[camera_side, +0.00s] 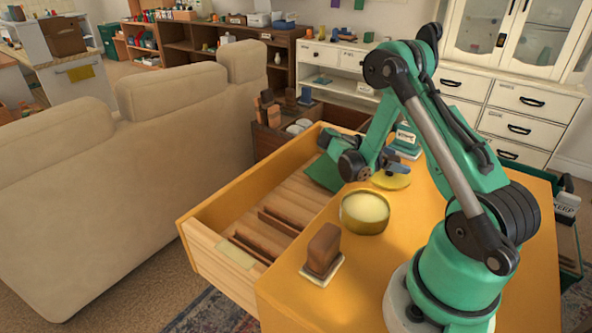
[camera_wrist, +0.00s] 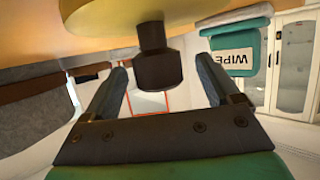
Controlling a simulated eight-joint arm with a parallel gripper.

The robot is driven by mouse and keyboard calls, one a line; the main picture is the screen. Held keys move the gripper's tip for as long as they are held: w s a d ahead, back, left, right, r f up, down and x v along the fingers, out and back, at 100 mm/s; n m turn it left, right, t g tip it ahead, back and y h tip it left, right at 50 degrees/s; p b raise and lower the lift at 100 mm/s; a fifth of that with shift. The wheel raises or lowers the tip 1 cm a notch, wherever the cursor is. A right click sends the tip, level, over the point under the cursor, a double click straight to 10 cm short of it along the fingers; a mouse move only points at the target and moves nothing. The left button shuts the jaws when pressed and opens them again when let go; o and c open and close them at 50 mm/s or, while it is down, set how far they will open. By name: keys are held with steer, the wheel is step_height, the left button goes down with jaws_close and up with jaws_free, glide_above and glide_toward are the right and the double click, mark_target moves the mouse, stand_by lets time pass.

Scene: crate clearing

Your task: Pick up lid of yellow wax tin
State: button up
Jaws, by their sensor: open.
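The yellow lid (camera_side: 392,182) lies flat on the yellow-orange worktop, behind the open wax tin (camera_side: 365,225), whose pale wax shows. In the wrist view the lid (camera_wrist: 110,22) fills the top, and its dark knob (camera_wrist: 158,70) stands between my fingers. My gripper (camera_side: 393,163) is just above the lid in the side view. In the wrist view my gripper (camera_wrist: 161,66) is open, with a finger on each side of the knob and gaps between. Part of the lid and its knob are hidden by my gripper in the side view.
A teal and white WIPE container (camera_side: 405,140) stands close behind the lid. A brown block (camera_side: 323,248) sits on a pale pad near the front. An open drawer (camera_side: 215,225) with dividers is on the left, with a green cloth (camera_side: 324,174) at its edge.

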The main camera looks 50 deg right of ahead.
jaws_close()
stand_by(0.3)
